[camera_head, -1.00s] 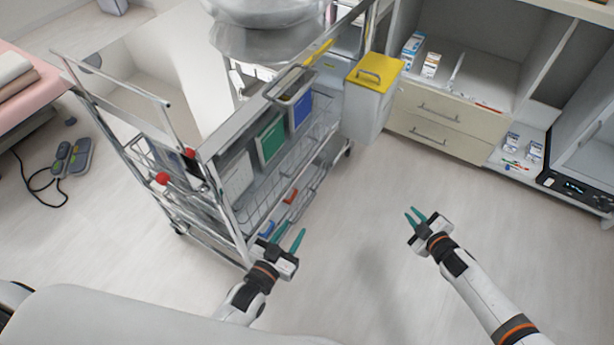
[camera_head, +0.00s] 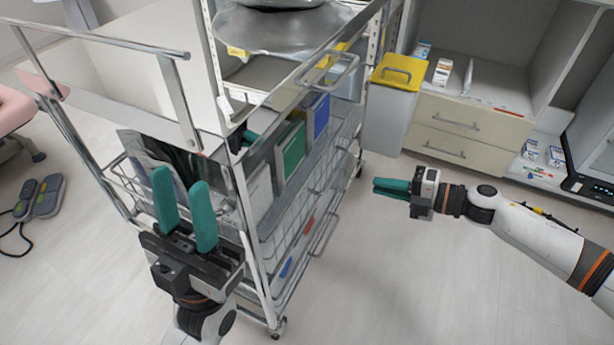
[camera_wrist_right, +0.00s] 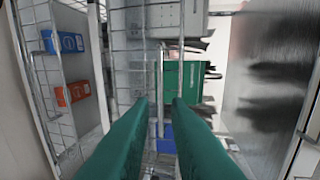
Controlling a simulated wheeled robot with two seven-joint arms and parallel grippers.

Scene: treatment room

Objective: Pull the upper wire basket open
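The wire cart's upper basket (camera_head: 292,215) holds white, green and blue flat boxes or folders. It appears closed within the cart frame. In the right wrist view, an upright-looking bar (camera_wrist_right: 160,88), apparently the basket's handle, lines up with the gap between my fingers, with the green box (camera_wrist_right: 186,82) behind. My right gripper (camera_head: 376,188) points left at the cart's front, its fingers parted a little and empty; it looks short of the bar. My left gripper (camera_head: 180,180) is open and empty near the cart's left end, fingers pointing up.
A lower basket (camera_head: 300,262) holds blue and orange boxes. A yellow-lidded bin (camera_head: 397,75) stands behind my right gripper, beside a drawer cabinet (camera_head: 455,130). Floor on the right is clear.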

